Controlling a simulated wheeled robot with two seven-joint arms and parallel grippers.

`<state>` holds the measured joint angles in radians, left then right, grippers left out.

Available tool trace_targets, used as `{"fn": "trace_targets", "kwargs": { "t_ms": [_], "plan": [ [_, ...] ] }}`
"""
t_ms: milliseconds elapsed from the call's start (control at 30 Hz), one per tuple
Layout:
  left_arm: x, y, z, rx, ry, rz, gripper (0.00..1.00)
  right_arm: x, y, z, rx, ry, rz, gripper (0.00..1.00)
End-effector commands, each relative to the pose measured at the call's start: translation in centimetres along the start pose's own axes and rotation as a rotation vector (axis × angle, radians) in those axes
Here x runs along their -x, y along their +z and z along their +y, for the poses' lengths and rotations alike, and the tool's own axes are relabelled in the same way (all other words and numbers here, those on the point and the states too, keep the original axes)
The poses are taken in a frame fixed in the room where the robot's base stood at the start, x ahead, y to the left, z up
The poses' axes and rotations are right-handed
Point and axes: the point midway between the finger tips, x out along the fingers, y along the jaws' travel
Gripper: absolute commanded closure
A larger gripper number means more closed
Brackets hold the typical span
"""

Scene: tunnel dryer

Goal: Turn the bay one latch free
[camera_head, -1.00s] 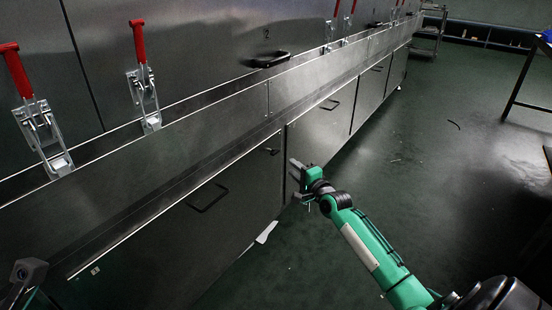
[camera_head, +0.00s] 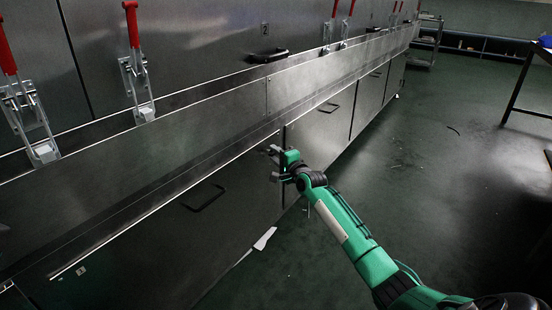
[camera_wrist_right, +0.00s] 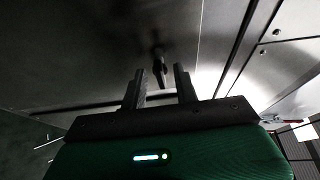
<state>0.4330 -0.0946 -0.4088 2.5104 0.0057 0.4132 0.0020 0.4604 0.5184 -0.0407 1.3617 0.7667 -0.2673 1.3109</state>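The bay one latch is a small dark turn handle (camera_wrist_right: 159,66) on the steel lower door (camera_head: 235,205). In the right wrist view it stands just ahead of my right gripper (camera_wrist_right: 160,86), in line with the gap between its two fingers. The fingers are apart, one on each side of that gap, and I see nothing gripped. In the head view my right gripper (camera_head: 275,164) is close to the upper right corner of this door, and I cannot make out the latch clearly behind it. My left gripper is not in view.
A dark pull handle (camera_head: 204,198) is on the same door. Red-handled clamps (camera_head: 134,62) line the ledge above. Another lower door (camera_head: 318,128) stands to the right. The green floor (camera_head: 430,180) on the right is mostly clear.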

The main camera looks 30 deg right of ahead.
Motion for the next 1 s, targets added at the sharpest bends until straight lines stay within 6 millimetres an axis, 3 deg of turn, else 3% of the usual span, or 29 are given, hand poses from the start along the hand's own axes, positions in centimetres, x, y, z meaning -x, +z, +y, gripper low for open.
{"fn": "trace_targets", "kwargs": {
  "t_ms": [233,400,767,1000],
  "plan": [
    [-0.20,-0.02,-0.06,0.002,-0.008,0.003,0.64,-0.04,0.00,-0.03,0.000,0.000,0.000,0.70],
    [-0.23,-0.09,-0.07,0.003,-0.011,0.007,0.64,-0.03,0.00,-0.03,0.000,0.000,0.000,1.00],
    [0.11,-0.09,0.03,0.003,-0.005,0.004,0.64,-0.02,0.00,0.15,0.027,-0.010,-0.001,1.00],
    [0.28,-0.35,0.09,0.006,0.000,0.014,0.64,-0.02,-0.04,0.42,0.145,-0.057,0.000,1.00]
  ]
}}
